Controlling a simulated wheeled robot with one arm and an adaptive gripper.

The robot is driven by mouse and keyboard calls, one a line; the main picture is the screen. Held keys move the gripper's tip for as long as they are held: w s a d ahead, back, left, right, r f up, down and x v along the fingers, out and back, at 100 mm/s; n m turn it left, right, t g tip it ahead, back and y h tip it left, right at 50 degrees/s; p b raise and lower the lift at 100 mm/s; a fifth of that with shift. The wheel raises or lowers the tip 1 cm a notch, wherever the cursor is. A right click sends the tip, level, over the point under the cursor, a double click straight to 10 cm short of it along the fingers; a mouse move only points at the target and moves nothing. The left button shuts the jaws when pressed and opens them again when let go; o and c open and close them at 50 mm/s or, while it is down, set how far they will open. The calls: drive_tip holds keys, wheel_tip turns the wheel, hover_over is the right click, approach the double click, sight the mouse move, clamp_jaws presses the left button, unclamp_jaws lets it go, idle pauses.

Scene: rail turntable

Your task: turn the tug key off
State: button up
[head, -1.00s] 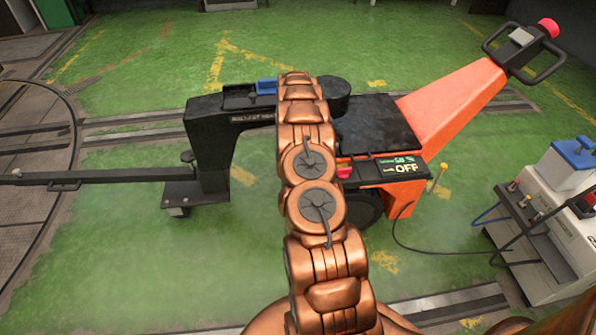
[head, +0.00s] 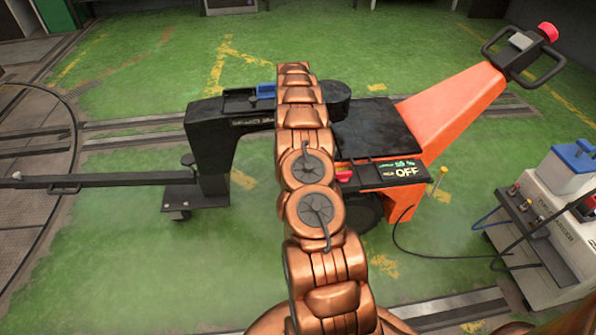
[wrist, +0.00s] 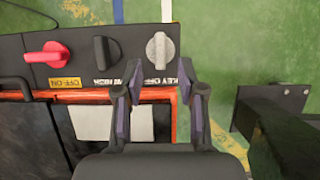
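The orange tug (head: 450,110) stands right of centre in the head view. Its panel display (head: 403,171) reads "OFF" in white under a green percentage. In the wrist view the silver-grey key knob (wrist: 160,50) sits on the dark panel, right of a black knob (wrist: 106,51) and a red knob (wrist: 47,53). The label under the key is partly covered by my fingers; "KEY OFF" shows. My gripper (wrist: 161,68) is open, its fingertips apart on either side of the key's lower end. I cannot tell whether they touch it. In the head view my arm hides the gripper.
A black ballast frame (head: 208,150) with a long bar stands left of the tug. A white charger box (head: 548,215) stands at the right, with a cable running toward the tug. Green floor is clear in the foreground left.

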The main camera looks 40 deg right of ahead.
drive_tip(key=v, duration=0.7)
idle(0.6)
